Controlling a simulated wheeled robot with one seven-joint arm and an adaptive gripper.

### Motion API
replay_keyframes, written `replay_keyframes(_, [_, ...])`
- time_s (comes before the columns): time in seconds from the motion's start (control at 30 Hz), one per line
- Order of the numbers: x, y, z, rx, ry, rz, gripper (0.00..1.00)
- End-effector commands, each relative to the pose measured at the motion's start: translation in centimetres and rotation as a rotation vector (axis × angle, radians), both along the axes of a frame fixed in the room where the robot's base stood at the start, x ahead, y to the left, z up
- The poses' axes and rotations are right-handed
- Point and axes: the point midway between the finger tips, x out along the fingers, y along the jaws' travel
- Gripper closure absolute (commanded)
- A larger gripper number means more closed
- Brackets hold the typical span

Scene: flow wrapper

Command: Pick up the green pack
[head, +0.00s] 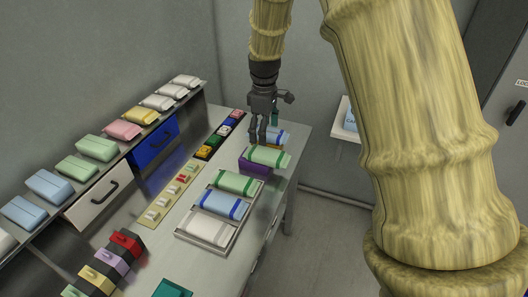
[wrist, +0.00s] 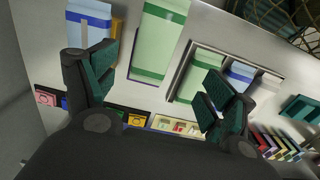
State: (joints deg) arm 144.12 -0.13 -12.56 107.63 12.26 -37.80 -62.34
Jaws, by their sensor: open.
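A pale green pack with a darker green band (head: 268,157) lies on a purple block (head: 254,168) on the bench. It shows large at the top of the wrist view (wrist: 160,40). My gripper (head: 258,139) points down just behind this pack in the head view, its fingers apart with nothing between them. In the wrist view the fingers (wrist: 158,82) spread below the pack, one to each side. Another green pack (head: 239,183) lies in a grey tray and also shows in the wrist view (wrist: 205,65). I cannot tell how high the fingertips are above the bench.
A blue pack (head: 278,136) on an orange block stands behind the gripper, close to it. The tray (head: 219,240) also holds a blue pack (head: 221,204) and a white pack (head: 208,229). A shelf of packs, coloured switches and drawers line the left side.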

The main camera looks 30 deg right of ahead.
Motion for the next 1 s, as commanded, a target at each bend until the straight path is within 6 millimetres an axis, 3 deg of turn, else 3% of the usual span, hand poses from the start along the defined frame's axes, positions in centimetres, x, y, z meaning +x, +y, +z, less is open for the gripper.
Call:
replay_keyframes(0.23, [-0.5,-1.0,-3.3,-0.001,0.004,-0.014,0.16])
replay_keyframes(0.63, [-0.2,-1.0,-5.4,-0.001,0.002,-0.013,0.16])
replay_keyframes(1.0, [0.3,-1.1,-9.0,-0.001,0.001,-0.012,0.16])
